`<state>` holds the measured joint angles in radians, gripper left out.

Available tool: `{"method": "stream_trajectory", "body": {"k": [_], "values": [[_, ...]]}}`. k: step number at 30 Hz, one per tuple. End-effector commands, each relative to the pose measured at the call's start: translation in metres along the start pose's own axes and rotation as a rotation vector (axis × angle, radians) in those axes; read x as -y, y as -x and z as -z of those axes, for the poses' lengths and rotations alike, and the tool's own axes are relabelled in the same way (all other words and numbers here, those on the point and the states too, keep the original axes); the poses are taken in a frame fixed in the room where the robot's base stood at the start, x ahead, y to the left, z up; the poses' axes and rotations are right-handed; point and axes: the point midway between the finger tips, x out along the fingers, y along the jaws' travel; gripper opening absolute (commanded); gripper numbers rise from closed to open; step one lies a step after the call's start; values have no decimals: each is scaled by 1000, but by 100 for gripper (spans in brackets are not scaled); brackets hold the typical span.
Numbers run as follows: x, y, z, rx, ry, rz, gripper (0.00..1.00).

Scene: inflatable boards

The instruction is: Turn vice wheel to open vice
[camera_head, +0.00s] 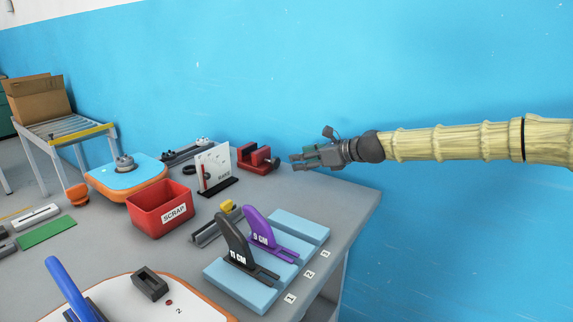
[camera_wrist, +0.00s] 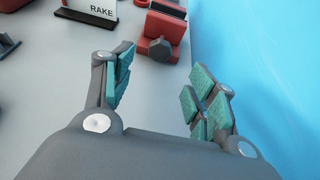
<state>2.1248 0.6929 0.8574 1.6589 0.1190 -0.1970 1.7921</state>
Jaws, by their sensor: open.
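The red vice (camera_head: 256,158) stands at the back of the grey table, near the blue wall. In the wrist view the vice (camera_wrist: 157,28) is at the top middle, and its dark grey wheel (camera_wrist: 160,50) faces my gripper. My gripper (camera_head: 294,162) is just right of the vice, level with it and pointing left. The gripper (camera_wrist: 163,80) is open, with its green-padded fingers apart and nothing between them. The wheel is ahead of the fingertips, beyond the gap, and they do not appear to touch it. The gap between the vice jaws is hard to make out.
A white sign reading RAKE (camera_wrist: 98,16) on a black base stands left of the vice. A red SCRAP bin (camera_head: 160,210) and a blue stepped block (camera_head: 240,285) with upright gauges are nearer the front. The blue wall (camera_wrist: 270,70) runs close along the gripper's right in the wrist view.

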Motion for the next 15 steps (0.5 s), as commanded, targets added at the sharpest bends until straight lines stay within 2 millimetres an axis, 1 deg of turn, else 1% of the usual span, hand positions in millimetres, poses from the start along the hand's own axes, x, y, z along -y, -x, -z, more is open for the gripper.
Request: {"method": "stream_trajectory", "body": {"k": [5, 15], "values": [[0, -20, 1, 0, 2, 0, 57], [1, -73, 1, 1, 2, 3, 57]]}}
